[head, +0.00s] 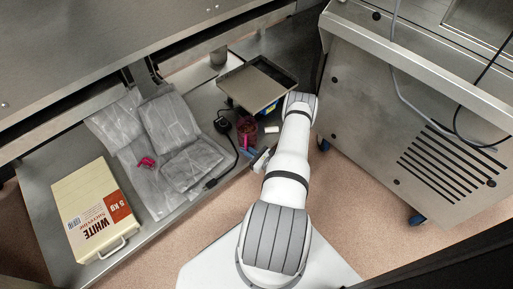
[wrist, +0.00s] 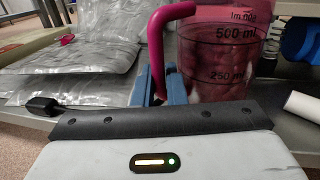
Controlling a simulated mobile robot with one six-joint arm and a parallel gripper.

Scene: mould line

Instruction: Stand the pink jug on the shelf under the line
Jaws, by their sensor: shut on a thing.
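The pink jug (head: 247,128), a see-through measuring jug with a pink handle, is at the right part of the steel shelf (head: 42,190) under the line, near its front edge. In the wrist view the jug (wrist: 217,62) looks upright, with 500 ml and 250 ml marks. My gripper (head: 262,160) reaches it from the front. Its blue fingers (wrist: 165,90) are shut on the jug's handle (wrist: 157,60). The jug's base is hidden behind my gripper, so I cannot tell whether it touches the shelf.
Silvery bags (head: 170,125) with a small pink piece (head: 147,162) lie left of the jug. A white-labelled box (head: 92,208) is far left. A black cabled item (head: 222,125), a white cylinder (head: 271,129) and a raised tray (head: 255,88) are close by. A steel cabinet (head: 380,110) stands right.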

